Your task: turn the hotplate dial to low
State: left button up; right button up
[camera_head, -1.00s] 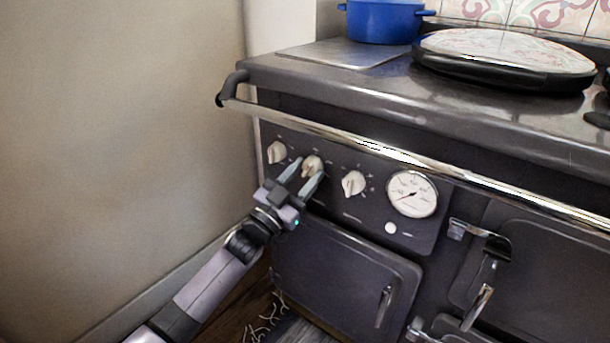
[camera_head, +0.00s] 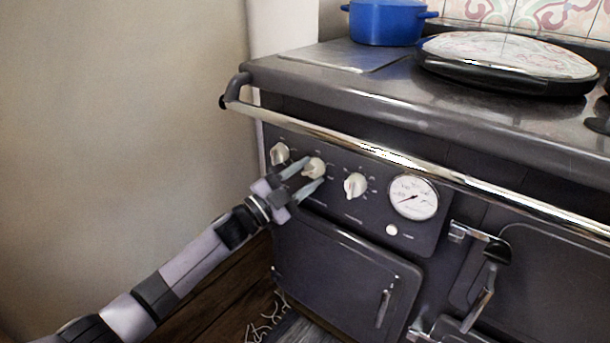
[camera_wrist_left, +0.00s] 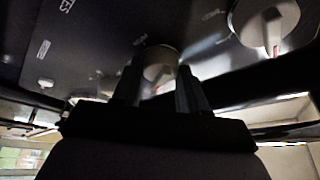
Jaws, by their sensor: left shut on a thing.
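Three cream dials sit in a row on the dark stove's front panel: a left dial (camera_head: 279,153), a middle dial (camera_head: 314,168) and a right dial (camera_head: 355,186). I cannot read which one is labelled for the hotplate. My left gripper (camera_head: 312,174) is shut on the middle dial, one finger on each side. In the left wrist view, the middle dial (camera_wrist_left: 160,66) shows between the two dark fingers. Another dial (camera_wrist_left: 268,25) with a red mark is at the upper right there. The middle dial's pointer is hard to make out. My right gripper is not in view.
A chrome rail (camera_head: 400,158) runs across just above the dials. A round gauge (camera_head: 413,198) is right of them, and an oven door (camera_head: 345,278) is below. A plain wall (camera_head: 120,120) stands close on the left. A blue pot (camera_head: 386,22) is on top.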

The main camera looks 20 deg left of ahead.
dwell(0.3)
pick_arm(q)
jog(key=o, duration=1.1)
jog(key=shift+c, duration=0.2)
jog(key=shift+s+a, duration=0.1)
jog(key=p+v, duration=0.1)
jog(key=v, duration=0.6)
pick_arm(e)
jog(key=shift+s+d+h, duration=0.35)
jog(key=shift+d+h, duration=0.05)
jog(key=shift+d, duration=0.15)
